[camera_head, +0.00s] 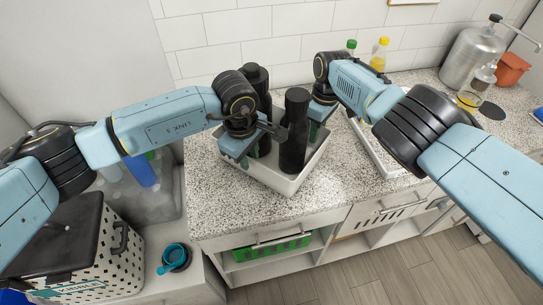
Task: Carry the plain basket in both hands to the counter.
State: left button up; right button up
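The plain basket (282,179) is a light grey open bin at the left end of the speckled counter (230,211). Two tall black bottles (293,150) stand in it. My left gripper (241,157) is at the basket's left rim, with its fingers down over the wall and seemingly shut on it. My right gripper (317,127) is at the opposite rim behind the bottles, seemingly shut on it too; its fingertips are mostly hidden. The basket sits on the counter or just above it; I cannot tell which.
A white tray (372,151) lies right of the basket, partly behind my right arm. Yellow and green-capped bottles (380,53), a steel canister (468,55) and an orange pot (511,68) stand further right. The front counter is clear.

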pick_arm(q)
notch_tip(320, 180, up, 11)
jog(key=shift+s+a+f, duration=0.15)
jog(key=shift+s+a, duration=0.15)
jog(key=shift+s, duration=0.15)
pick_arm(e)
notch_tip(320, 180, up, 12)
jog(key=shift+w+d, duration=0.35)
jog(key=shift+w, duration=0.1)
